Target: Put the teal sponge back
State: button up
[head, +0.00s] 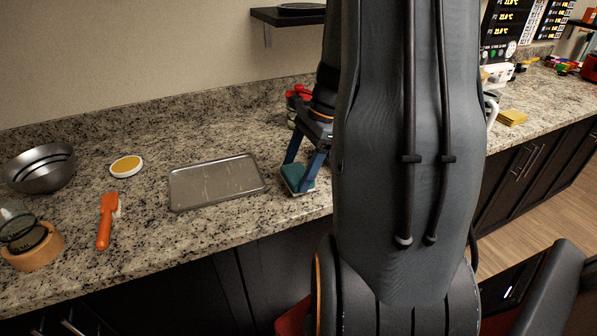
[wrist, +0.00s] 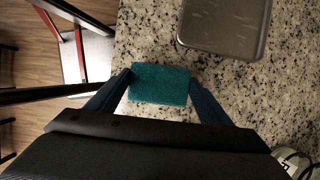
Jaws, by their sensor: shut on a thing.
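The teal sponge (wrist: 160,84) is between the two blue fingers of my gripper (wrist: 160,88) in the wrist view, with a finger against each short side. In the head view the sponge (head: 297,178) is at the front edge of the granite counter, just right of the metal tray, and my gripper (head: 305,170) comes down on it from above. A pale lower layer shows under its teal top. I cannot tell whether it touches the counter. My arm hides the counter to the right of it.
The grey metal tray (head: 216,182) lies flat and empty; its corner also shows in the wrist view (wrist: 224,22). Farther left are a yellow-topped white dish (head: 126,166), an orange-handled brush (head: 107,220), a metal bowl (head: 41,168) and a wooden ring-shaped holder (head: 33,248). Red items (head: 297,95) stand behind my gripper.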

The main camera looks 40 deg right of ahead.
jog(key=shift+f, duration=0.7)
jog(key=shift+f, duration=0.1)
jog(key=o, duration=1.2)
jog(key=b+v, duration=0.2)
jog(key=v, duration=1)
jog(key=s+a+f+n+h, duration=0.1)
jog(key=a+f+n, duration=0.2)
jog(key=a+n, duration=0.3)
jog(key=a+f+n+h, duration=0.1)
jog(key=a+f+n, duration=0.2)
jog(key=a+n, duration=0.4)
jog(key=s+a+f+n+h, duration=0.1)
jog(key=a+f+n+h, duration=0.1)
jog(key=a+n, duration=0.4)
jog(key=shift+s+a+f+n, duration=0.15)
jog(key=shift+a+f, duration=0.1)
jog(key=shift+a, duration=0.55)
jog(key=shift+s+a+f+n, duration=0.1)
jog(key=shift+a+f, duration=0.15)
jog(key=shift+a, duration=0.5)
jog(key=shift+s+a+f+n, duration=0.15)
jog(key=shift+a+f, duration=0.1)
jog(key=shift+a, duration=0.55)
jog(key=shift+s+a+f+n, duration=0.2)
jog(key=shift+a+n, duration=0.25)
jog(key=shift+n, duration=0.15)
